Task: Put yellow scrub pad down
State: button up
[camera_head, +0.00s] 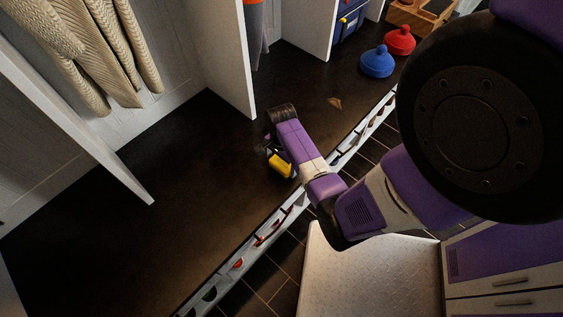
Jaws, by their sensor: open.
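The yellow scrub pad (281,165) shows just below the end of my arm, over the dark bench surface (190,170). My gripper (268,151) is open and right at the pad. The gripper's own links partly cover the pad. I cannot tell from this view whether the pad rests on the surface or still touches a finger.
A blue plunger-like object (377,61) and a red one (400,40) stand at the back right. White upright dividers (231,60) split the bench. Beige clothes (95,50) hang at the upper left. The dark surface left of my gripper is clear.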

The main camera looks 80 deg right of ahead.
aim_at(282, 162)
jog(key=shift+s+a+f, duration=0.35)
jog(key=shift+s+f, duration=0.25)
jog(key=shift+f, duration=0.2)
notch_tip(282, 162, up, 13)
jog(key=p, duration=0.3)
jog(key=w+a+n+t+h, duration=0.2)
jog(key=a+n+t+h, duration=0.3)
jog(key=a+n, duration=0.95)
jog(key=s+a+r+n+t+y, duration=0.1)
jog(key=s+a+r+n+t, duration=0.1)
jog(key=a+r, duration=0.3)
jog(key=s+a+r+n+t+y, duration=0.2)
jog(key=a+r+n+t, duration=0.2)
jog(key=r, duration=0.8)
jog(key=s+a+r+n+t+y, duration=0.2)
jog(key=s+a+r+n+t, duration=0.1)
jog(key=a+r, duration=0.5)
jog(key=shift+r+n+t, duration=0.35)
jog(key=shift+r+t, duration=0.05)
jog(key=shift+r, duration=0.2)
jog(key=shift+w, duration=0.1)
